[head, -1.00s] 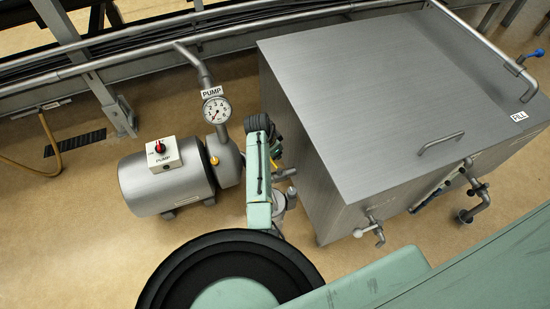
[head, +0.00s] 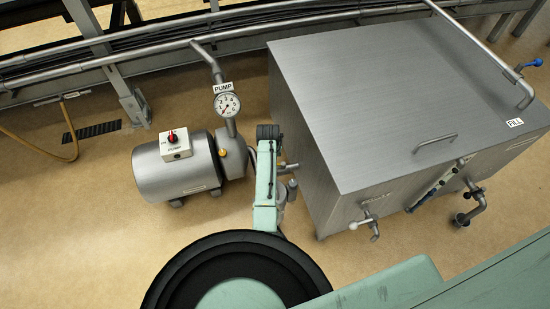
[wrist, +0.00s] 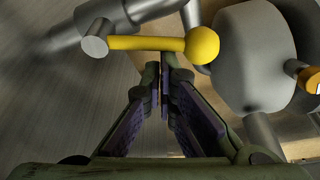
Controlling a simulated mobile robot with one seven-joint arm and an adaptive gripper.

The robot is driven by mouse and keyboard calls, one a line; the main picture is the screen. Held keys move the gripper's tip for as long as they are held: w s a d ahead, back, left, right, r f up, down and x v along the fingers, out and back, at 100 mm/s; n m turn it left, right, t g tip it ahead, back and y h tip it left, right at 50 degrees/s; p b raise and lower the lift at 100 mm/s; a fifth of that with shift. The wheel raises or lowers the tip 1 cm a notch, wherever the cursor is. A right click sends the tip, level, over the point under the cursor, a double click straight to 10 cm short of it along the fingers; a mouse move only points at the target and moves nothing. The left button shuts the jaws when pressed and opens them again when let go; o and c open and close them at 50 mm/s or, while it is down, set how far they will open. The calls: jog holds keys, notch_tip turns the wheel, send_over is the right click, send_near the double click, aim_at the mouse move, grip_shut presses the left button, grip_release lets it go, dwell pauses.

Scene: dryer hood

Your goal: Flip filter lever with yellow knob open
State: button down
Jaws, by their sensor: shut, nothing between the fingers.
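The filter lever is a yellow bar (wrist: 145,43) ending in a round yellow knob (wrist: 201,45), near the top of the wrist view. Its other end joins a grey metal pivot (wrist: 96,44) on a pipe. The bar lies roughly crosswise in the picture. My gripper (wrist: 164,66) is shut and empty, with its fingertips just below the bar, left of the knob. I cannot tell whether they touch the bar. In the head view my arm (head: 265,185) hides the lever and the gripper.
A pump (head: 180,170) with a gauge (head: 227,105) stands left of my arm, and a large steel tank (head: 390,110) stands close on the right. In the wrist view a grey rounded body (wrist: 250,60) and an orange-yellow part (wrist: 306,77) sit right of the knob.

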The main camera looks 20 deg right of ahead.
jog(key=n+p, duration=0.1)
jog(key=s+a+n, duration=0.1)
jog(key=shift+s+a+n+y+p, duration=0.1)
jog(key=shift+s+n+y+p, duration=0.2)
jog(key=shift+n+y+p, duration=0.1)
jog(key=shift+s+f, duration=0.1)
dwell(0.5)
